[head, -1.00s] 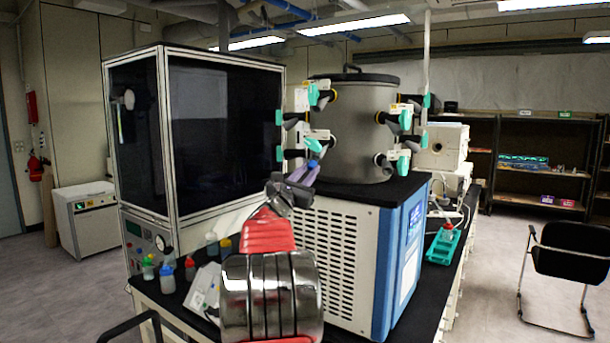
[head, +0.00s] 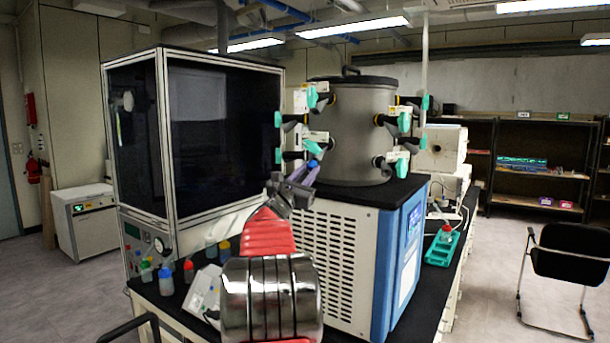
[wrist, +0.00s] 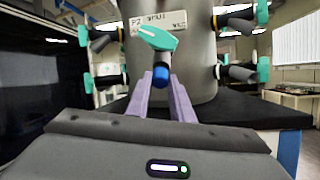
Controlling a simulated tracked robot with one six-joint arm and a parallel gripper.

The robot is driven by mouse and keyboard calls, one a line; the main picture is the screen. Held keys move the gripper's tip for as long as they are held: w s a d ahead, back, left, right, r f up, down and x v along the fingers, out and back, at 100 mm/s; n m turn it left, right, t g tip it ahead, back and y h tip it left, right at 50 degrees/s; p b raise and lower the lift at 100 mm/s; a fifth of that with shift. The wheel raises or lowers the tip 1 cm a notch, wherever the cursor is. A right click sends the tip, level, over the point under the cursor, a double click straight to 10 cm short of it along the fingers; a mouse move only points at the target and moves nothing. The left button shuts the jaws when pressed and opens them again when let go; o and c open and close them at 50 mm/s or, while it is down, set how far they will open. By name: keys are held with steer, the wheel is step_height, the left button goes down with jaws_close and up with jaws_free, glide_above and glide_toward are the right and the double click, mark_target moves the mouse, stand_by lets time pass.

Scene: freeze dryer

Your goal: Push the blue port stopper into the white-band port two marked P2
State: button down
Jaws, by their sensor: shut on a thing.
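The grey drum (head: 355,125) carries several black ports with teal valve handles. The port marked P2, with its teal handle (wrist: 158,38) and white label (wrist: 158,23), is straight ahead in the wrist view. The blue stopper (wrist: 161,76) is between the purple fingertips of my gripper (wrist: 161,84), right below the P2 handle; it also shows in the head view (head: 313,164). My gripper (head: 302,174) is shut on the stopper. The stopper overlaps the port mouth in the wrist view, so I cannot tell whether it is in it. The white band is not clear.
Other ports (wrist: 103,38) and (wrist: 238,72) flank P2 closely. The dark glass cabinet (head: 225,130) stands left of the drum. The white and blue dryer base (head: 345,255) is below. Several small bottles (head: 167,280) stand at the bench's left front.

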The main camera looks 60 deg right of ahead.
steer(key=c, duration=1.5)
jaws_free()
steer(key=shift+r, duration=0.1)
steer(key=v, duration=1.3)
steer(key=shift+a+f, duration=0.25)
steer(key=shift+a, duration=0.1)
steer(key=shift+a, duration=0.1)
steer(key=shift+v, duration=3.4)
steer(key=shift+f, duration=0.1)
